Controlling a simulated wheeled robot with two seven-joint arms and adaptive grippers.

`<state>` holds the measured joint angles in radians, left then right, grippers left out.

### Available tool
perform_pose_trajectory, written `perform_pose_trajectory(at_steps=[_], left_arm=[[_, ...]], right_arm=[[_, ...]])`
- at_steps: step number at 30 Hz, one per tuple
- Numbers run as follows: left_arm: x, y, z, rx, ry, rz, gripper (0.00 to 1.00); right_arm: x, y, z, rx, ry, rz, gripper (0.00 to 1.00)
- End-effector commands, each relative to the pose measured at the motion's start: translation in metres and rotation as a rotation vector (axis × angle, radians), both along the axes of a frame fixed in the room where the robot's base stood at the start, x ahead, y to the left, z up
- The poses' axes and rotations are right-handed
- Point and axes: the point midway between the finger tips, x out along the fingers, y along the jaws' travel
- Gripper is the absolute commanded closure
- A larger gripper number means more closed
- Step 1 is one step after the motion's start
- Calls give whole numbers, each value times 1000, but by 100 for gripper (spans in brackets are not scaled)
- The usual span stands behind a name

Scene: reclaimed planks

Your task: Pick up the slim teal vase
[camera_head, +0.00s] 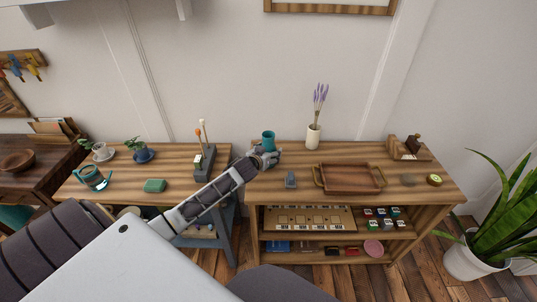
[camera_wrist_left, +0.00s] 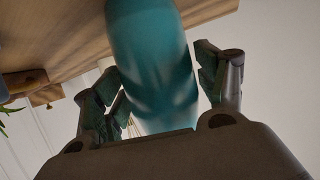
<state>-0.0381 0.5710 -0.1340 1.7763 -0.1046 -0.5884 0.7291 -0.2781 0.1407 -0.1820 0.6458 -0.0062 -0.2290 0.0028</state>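The slim teal vase (camera_head: 268,139) shows in the head view at the back left of the right-hand wooden table, just behind my left gripper (camera_head: 268,157). In the left wrist view the teal vase (camera_wrist_left: 152,60) fills the space between the two fingers of my left gripper (camera_wrist_left: 160,85), one finger on each side. The fingers are very close to its sides; I cannot tell whether they press on it. The gripper hides the vase's lower part in the head view, so its contact with the table is unclear. My right gripper is not in view.
On the right-hand table (camera_head: 300,165) stand a white vase with lavender (camera_head: 313,137), a wooden tray (camera_head: 349,179) and a small grey-blue object (camera_head: 290,180). A holder with sticks (camera_head: 204,160) stands on the left table, near my forearm. A potted plant (camera_head: 480,250) is at the right.

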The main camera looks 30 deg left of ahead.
Motion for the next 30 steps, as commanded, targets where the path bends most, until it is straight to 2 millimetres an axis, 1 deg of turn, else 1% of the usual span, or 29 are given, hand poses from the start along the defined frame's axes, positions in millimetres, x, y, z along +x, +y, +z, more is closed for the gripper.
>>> perform_pose_trajectory(at_steps=[1, 9, 10, 16, 20, 26, 30], left_arm=[[0, 0, 0, 0, 0, 0, 40], [0, 0, 0, 0, 0, 0, 74], [0, 0, 1, 0, -2, 0, 77], [0, 0, 1, 0, -2, 0, 77], [0, 0, 4, 0, -3, 0, 77], [1, 0, 20, 1, -4, 0, 77], [1, 0, 39, 0, -5, -1, 77]], right_arm=[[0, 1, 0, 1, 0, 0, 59], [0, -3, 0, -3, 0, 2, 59], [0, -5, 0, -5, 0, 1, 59], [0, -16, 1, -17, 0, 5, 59], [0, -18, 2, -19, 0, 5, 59], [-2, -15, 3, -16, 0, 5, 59], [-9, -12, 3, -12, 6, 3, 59]])
